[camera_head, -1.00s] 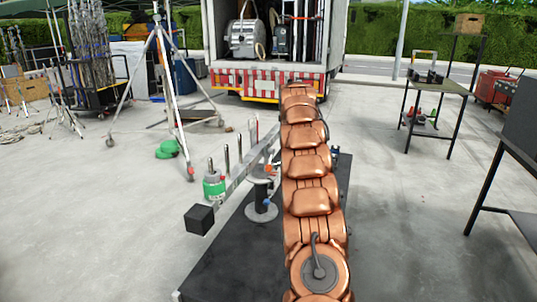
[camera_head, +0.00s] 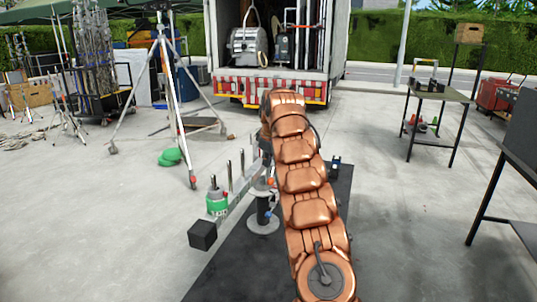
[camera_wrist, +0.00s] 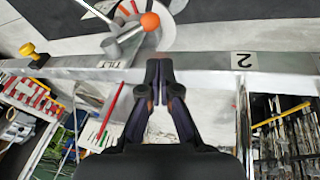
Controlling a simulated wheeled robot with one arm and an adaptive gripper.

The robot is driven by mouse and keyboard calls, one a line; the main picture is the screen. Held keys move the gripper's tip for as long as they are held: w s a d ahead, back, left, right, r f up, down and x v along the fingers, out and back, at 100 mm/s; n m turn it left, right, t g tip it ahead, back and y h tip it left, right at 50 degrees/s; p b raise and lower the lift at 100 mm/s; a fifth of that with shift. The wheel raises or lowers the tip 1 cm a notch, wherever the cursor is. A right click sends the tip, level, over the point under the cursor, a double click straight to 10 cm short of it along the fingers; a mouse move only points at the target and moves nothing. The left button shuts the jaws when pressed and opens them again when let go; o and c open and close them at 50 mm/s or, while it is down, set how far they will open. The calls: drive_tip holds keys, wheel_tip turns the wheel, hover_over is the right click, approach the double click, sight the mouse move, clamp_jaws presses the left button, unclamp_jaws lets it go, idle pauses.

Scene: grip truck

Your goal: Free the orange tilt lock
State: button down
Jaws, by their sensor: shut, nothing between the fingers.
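The orange tilt lock is a round orange knob (camera_wrist: 150,21) on a grey metal lever, at the top of the wrist view. A label that seems to read TILT (camera_wrist: 111,64) is on the metal beam (camera_wrist: 205,62) just below it. My gripper (camera_wrist: 158,78) is shut and empty, its fingertips over the beam, below and slightly right of the knob. The fingers look apart from the knob. In the head view a small orange spot (camera_head: 270,181) shows on the post beside my arm; my gripper is hidden there behind the arm.
The beam carries a black block and a green-banded weight (camera_head: 217,203) at its near end. A yellow knob (camera_wrist: 28,48) is at the wrist view's left. A tripod (camera_head: 178,105) stands left, the open truck (camera_head: 268,88) behind, a side table (camera_head: 440,90) right.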

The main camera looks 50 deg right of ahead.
sight(271, 179)
drive_tip(key=p+x, duration=0.1)
drive_tip(key=x, duration=0.4)
drive_tip(key=shift+w+d, duration=0.15)
drive_tip(key=shift+d, duration=0.05)
drive_tip(key=shift+d+f+p, duration=0.8)
drive_tip(key=shift+d+f, duration=0.4)
drive_tip(key=shift+d, duration=0.05)
drive_tip(key=shift+f+b, duration=0.3)
drive_tip(key=shift+b, duration=0.8)
drive_tip(key=shift+r+b, duration=0.1)
drive_tip(key=shift+b, duration=0.2)
